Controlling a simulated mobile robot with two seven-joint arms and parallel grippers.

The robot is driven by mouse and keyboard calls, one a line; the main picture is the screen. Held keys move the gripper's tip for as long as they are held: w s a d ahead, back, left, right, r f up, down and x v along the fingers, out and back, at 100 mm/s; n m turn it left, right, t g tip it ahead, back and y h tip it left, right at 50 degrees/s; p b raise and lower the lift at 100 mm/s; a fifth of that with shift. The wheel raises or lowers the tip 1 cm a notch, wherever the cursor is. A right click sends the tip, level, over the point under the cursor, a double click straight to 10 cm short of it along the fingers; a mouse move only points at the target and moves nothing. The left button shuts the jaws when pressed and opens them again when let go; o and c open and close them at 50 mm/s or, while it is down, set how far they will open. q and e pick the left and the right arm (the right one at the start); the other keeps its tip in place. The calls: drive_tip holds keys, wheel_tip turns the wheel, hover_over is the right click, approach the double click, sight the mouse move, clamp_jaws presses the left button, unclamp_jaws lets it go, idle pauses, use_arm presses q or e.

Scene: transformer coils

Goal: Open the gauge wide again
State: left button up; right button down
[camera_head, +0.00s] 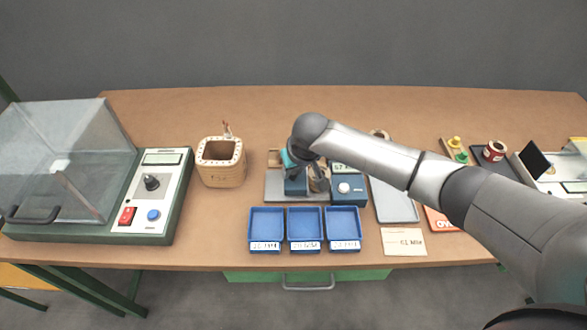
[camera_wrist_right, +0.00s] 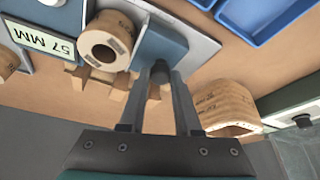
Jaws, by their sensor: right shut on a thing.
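The gauge has a grey base plate (camera_head: 276,191), a blue-grey jaw block (camera_head: 296,187) on its left and a blue housing (camera_head: 350,190) with a white knob on its right. In the right wrist view its display reads "57 MM" (camera_wrist_right: 40,38). A wooden coil (camera_wrist_right: 106,42) stands beside the jaw block (camera_wrist_right: 158,50); it shows partly in the head view (camera_head: 319,178). My right gripper (camera_wrist_right: 163,78) is shut on a dark post at the jaw block. My forearm hides part of the gauge in the head view. My left gripper is out of view.
Three blue trays (camera_head: 305,226) stand in front of the gauge. A large wooden coil form (camera_head: 221,163) is to its left, near a machine with a clear cover (camera_head: 60,150). A grey tray (camera_head: 396,205) and paper card (camera_head: 404,242) lie to the right.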

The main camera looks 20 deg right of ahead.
idle(0.4)
drive_tip(key=shift+w+a+p, duration=0.25)
drive_tip(key=shift+a+p, duration=0.05)
drive_tip(key=shift+a, duration=0.5)
drive_tip(key=shift+w+a+p, duration=0.2)
drive_tip(key=shift+a+p, duration=0.05)
drive_tip(key=shift+a, duration=0.5)
drive_tip(key=c, duration=0.6)
unclamp_jaws()
drive_tip(key=shift+d, duration=0.1)
drive_tip(key=p+v, duration=0.4)
drive_tip(key=v, duration=1.1)
drive_tip(key=shift+r, duration=0.1)
